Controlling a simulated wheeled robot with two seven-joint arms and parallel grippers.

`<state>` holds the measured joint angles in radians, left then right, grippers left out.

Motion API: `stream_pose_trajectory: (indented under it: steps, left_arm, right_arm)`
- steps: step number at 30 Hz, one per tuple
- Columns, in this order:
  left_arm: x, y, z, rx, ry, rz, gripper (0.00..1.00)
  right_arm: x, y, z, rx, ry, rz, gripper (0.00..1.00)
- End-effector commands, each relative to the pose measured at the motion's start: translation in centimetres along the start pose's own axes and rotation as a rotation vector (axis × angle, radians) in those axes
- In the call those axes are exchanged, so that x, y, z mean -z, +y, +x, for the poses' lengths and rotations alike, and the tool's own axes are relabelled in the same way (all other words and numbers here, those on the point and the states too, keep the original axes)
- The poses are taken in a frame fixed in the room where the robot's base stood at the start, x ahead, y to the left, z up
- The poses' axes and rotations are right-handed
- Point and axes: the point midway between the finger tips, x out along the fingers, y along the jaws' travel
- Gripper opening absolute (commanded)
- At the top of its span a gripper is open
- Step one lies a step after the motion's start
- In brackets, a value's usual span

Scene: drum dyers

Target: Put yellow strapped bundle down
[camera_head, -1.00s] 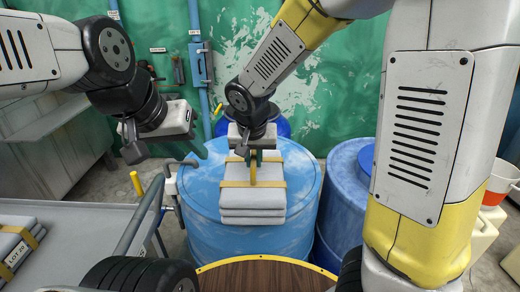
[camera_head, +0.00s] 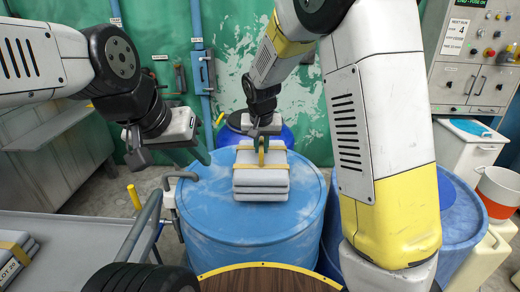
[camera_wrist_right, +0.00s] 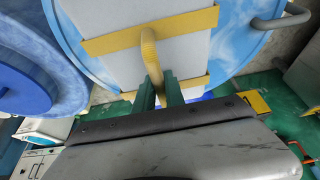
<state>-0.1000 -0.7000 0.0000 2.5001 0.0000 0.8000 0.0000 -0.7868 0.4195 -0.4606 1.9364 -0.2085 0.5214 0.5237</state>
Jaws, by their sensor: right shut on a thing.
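The yellow strapped bundle (camera_head: 262,178) is a stack of grey folded slabs with yellow straps and a yellow loop handle on top. It is level over the lid of the blue drum (camera_head: 220,212); I cannot tell whether it touches. My right gripper (camera_head: 263,148) is above it, shut on the handle. In the right wrist view the green fingers (camera_wrist_right: 160,95) grip the handle (camera_wrist_right: 150,55) of the bundle (camera_wrist_right: 165,58), with the drum lid behind. My left gripper (camera_head: 195,150) hangs left of the drum, clear of the bundle; its finger opening is unclear.
A second blue drum (camera_head: 455,215) stands at right, partly behind my right arm. A grey cart (camera_head: 75,235) at lower left carries another strapped bundle (camera_head: 14,260). A grey pipe (camera_head: 150,215) and yellow post (camera_head: 134,197) flank the drum. A control cabinet (camera_head: 470,75) stands at right.

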Motion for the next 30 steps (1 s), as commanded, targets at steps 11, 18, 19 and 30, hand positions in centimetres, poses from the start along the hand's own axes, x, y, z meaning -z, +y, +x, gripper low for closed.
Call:
stream_pose_trajectory:
  steps: [11, 18, 19, 30]
  left_arm:
    - [0.0, 0.0, 0.0, 0.000, 0.000, 0.000, 0.36]
    - [0.0, 0.0, 0.0, 0.000, 0.000, 0.000, 0.36]
    - [0.0, 0.0, 0.0, 0.000, 0.000, 0.000, 0.36]
    - [0.0, 0.0, 0.0, 0.000, 0.000, 0.000, 0.36]
  right_arm:
    - [2.7, 0.2, 1.2, 0.002, 0.003, 0.000, 0.00]
    - [2.7, 0.3, 2.6, 0.001, 0.001, 0.000, 0.00]
    - [2.6, 0.3, 2.8, 0.001, 0.001, 0.000, 0.00]
    - [1.9, 0.3, 4.8, 0.003, 0.004, 0.001, 0.00]
